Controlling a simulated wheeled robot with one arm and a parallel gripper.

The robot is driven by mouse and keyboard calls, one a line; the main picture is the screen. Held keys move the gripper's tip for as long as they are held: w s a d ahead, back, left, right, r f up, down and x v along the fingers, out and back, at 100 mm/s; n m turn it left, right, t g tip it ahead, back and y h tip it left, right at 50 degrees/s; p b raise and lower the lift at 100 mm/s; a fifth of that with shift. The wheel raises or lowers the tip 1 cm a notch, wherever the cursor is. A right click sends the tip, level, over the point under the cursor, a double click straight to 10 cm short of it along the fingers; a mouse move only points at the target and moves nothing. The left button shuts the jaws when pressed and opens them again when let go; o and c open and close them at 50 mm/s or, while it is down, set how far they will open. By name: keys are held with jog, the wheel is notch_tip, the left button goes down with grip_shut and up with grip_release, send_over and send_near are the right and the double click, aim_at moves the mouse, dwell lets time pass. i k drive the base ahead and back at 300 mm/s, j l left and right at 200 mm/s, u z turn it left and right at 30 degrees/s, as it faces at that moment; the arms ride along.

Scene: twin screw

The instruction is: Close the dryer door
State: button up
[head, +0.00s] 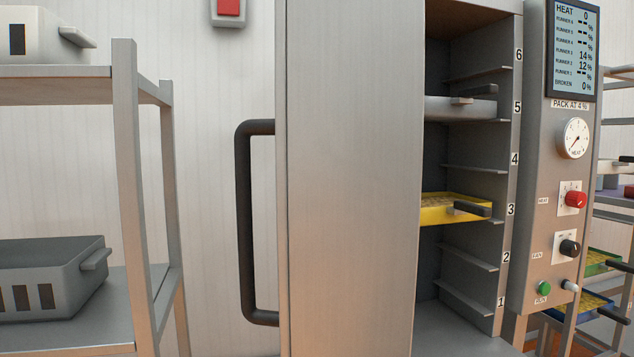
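The dryer door (352,180) is a tall grey metal panel standing open in the middle of the head view. Its black bar handle (244,222) is on the left edge of the panel. The dryer cabinet (460,250) is open to the right of the door, with numbered runners 1 to 6. A yellow tray (440,211) sits at runner 3 and a grey tray (455,109) at about runner 5. The door hides the left part of the cabinet. My gripper is not in view.
A metal shelf rack (126,180) with a grey bin (50,280) stands at the left. The control panel (545,190) with gauge and knobs is right of the cabinet. Another rack with blue and green trays (600,262) stands at the far right.

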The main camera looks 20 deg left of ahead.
aim_at(347, 125)
jog(key=j+u, duration=0.2)
jog(key=j, duration=0.6)
jog(key=j+u, duration=0.15)
jog(key=j, duration=0.65)
jog(key=k, duration=0.2)
